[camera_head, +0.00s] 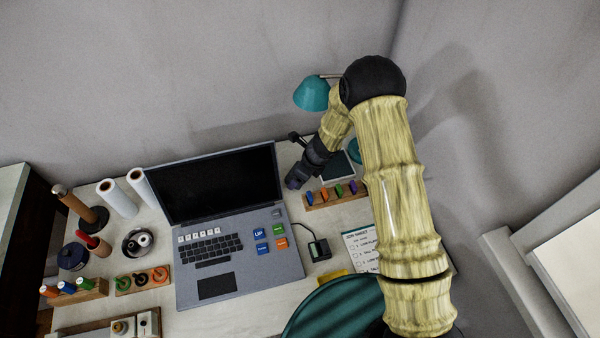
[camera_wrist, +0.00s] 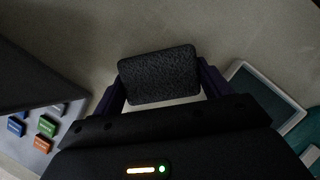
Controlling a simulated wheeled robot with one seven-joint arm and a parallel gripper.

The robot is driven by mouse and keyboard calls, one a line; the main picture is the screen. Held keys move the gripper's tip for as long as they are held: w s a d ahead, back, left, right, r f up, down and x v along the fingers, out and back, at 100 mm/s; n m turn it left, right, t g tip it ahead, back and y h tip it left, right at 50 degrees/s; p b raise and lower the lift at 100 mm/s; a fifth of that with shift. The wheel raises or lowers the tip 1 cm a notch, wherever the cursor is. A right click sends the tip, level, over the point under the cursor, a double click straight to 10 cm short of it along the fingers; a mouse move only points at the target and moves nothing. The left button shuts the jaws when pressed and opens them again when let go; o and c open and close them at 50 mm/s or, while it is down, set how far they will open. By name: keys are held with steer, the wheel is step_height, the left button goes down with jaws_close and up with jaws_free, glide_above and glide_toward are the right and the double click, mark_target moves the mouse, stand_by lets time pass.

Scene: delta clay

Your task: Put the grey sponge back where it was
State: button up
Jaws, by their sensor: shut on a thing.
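The grey sponge (camera_wrist: 160,76) is a dark, rough, rounded block in the middle of the wrist view. My gripper (camera_wrist: 160,84) is shut on it, with one purple finger at each short side. In the head view my gripper (camera_head: 293,182) is over the back of the desk, just right of the laptop screen. I cannot make out the sponge in the head view. The pale desk top (camera_wrist: 205,25) shows around the sponge; whether the sponge touches it I cannot tell.
The laptop (camera_head: 218,222) is left of my gripper; colored keys (camera_wrist: 46,127) show on it. A pale-rimmed dark tray (camera_wrist: 243,68) is at right. A rack of colored pieces (camera_head: 310,206), a teal lamp (camera_head: 312,94) and a checklist (camera_head: 350,237) are nearby.

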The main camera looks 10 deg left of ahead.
steer(key=o, duration=1.1)
steer(key=shift+d+r, duration=0.15)
steer(key=shift+r, duration=0.45)
steer(key=v, duration=0.6)
steer(key=shift+r+p, duration=0.25)
steer(key=shift+p, duration=0.15)
steer(key=shift+s+d, duration=0.1)
steer(key=shift+d, duration=0.05)
